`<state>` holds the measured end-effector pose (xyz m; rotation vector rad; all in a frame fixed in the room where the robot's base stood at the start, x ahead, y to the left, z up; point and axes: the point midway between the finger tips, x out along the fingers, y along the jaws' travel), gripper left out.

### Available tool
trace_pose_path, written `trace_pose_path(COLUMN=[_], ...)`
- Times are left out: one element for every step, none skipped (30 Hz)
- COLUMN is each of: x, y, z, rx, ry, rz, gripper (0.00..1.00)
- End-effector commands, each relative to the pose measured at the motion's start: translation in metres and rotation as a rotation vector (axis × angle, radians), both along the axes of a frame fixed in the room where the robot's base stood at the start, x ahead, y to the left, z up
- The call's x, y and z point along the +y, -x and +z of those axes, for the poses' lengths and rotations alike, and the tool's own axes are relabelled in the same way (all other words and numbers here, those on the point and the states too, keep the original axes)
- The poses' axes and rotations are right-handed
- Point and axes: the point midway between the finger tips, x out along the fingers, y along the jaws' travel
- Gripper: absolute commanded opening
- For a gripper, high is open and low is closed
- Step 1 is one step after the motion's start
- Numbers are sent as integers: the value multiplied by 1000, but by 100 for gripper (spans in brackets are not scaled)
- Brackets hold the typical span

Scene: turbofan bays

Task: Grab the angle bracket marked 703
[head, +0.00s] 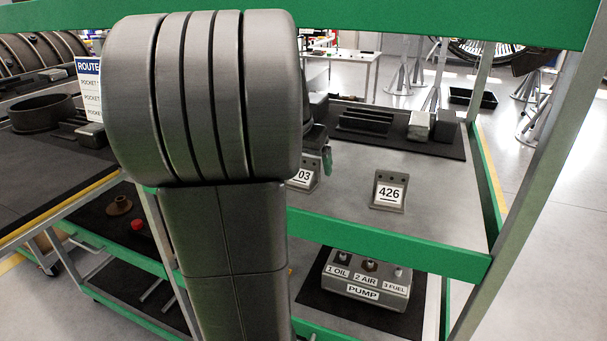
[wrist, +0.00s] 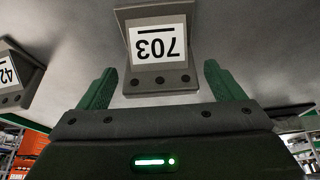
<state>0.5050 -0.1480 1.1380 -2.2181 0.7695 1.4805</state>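The angle bracket marked 703 (wrist: 160,76) is in the wrist view, upside down, at the top middle between my fingers. It is grey metal with a white label and a row of holes. In the head view only part of it (head: 305,181) shows, its label reading "03", the rest hidden by my arm. My gripper (wrist: 159,88) is open, with one green finger on each side of the bracket and gaps visible. In the head view only a small green part of my gripper (head: 327,159) shows beside my arm. I cannot tell whether anything touches.
A similar bracket marked 426 (head: 389,192) stands to the right on the same grey shelf; it also shows in the wrist view (wrist: 14,76). A dark mat (head: 384,146) with parts lies behind. Green rails (head: 430,257) edge the shelf. A pump block (head: 366,282) sits below.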

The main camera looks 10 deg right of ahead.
Motion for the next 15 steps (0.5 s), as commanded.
trace_pose_path(x=[0,0,0,0,0,0,0,0,0,0,0,0,0,0,0], y=[0,0,0,0,0,0,0,0,0,0,0,0,0,0,0], z=[0,0,0,0,0,0,0,1,1,1,1,1,1,1,2], rx=[0,0,0,0,0,0,0,-1,-1,-1,-1,-1,-1,-1,-1], ry=[0,0,0,0,0,0,0,1,1,1,1,1,1,1,1], rz=[0,0,0,0,0,0,0,0,0,0,0,0,0,0,0], gripper=[77,71,63,58,52,44,38,38,38,38,38,38,38,38,38])
